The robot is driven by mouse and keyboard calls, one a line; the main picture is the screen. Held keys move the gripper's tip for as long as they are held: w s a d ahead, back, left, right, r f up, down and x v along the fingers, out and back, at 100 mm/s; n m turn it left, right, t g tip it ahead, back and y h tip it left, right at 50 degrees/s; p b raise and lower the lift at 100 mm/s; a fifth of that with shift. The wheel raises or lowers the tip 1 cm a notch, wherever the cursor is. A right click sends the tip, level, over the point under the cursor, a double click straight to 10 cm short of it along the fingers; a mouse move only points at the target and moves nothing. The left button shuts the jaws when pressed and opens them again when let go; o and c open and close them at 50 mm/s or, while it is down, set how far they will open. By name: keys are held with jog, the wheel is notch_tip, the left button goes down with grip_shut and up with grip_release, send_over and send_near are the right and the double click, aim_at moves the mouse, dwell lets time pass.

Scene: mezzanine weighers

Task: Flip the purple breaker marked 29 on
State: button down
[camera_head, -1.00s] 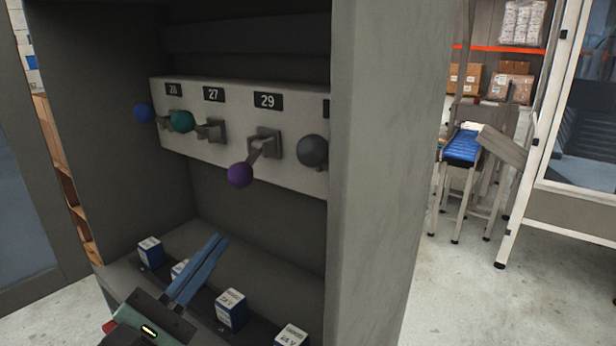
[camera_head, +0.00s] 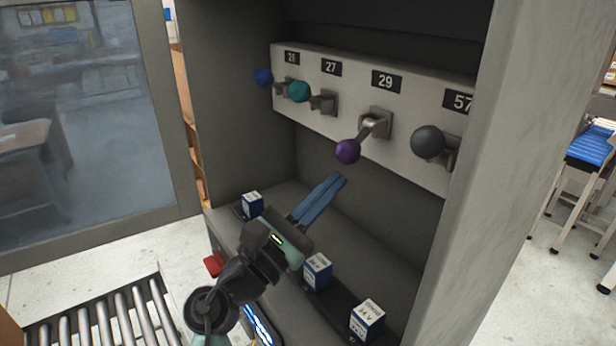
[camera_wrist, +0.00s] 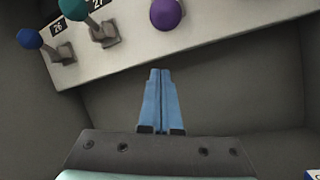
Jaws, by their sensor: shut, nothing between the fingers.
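The purple breaker knob (camera_head: 347,151) sits on a lever under the label 29 (camera_head: 386,81) in the head view. Its lever slants down and out from its mount on the pale panel. The purple knob also shows at the top of the wrist view (camera_wrist: 167,13), where its label is out of frame. My gripper (camera_head: 336,178) is shut and empty, with its two blue fingers together. It is below the purple knob, apart from it. The fingers also show in the wrist view (camera_wrist: 160,75), pointing up toward the panel.
Other levers on the panel (camera_head: 300,128) have blue (camera_head: 264,77), teal (camera_head: 299,91) and dark grey (camera_head: 428,142) knobs. Small blue-and-white boxes (camera_head: 317,271) stand on the ledge below. The cabinet's right wall (camera_head: 480,190) bounds the space. A roller conveyor (camera_head: 95,320) lies at lower left.

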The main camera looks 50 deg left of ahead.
aim_at(354, 146)
jog(key=r+p, duration=0.1)
jog(key=d+r+p, duration=0.1)
jog(key=r+p, duration=0.1)
jog(key=shift+d+r, duration=0.3)
jog(key=shift+r+p, duration=0.15)
jog(key=shift+p, duration=0.15)
jog(key=shift+s+r+g+p, duration=0.25)
jog(key=shift+g+p, duration=0.25)
jog(key=shift+p, duration=0.3)
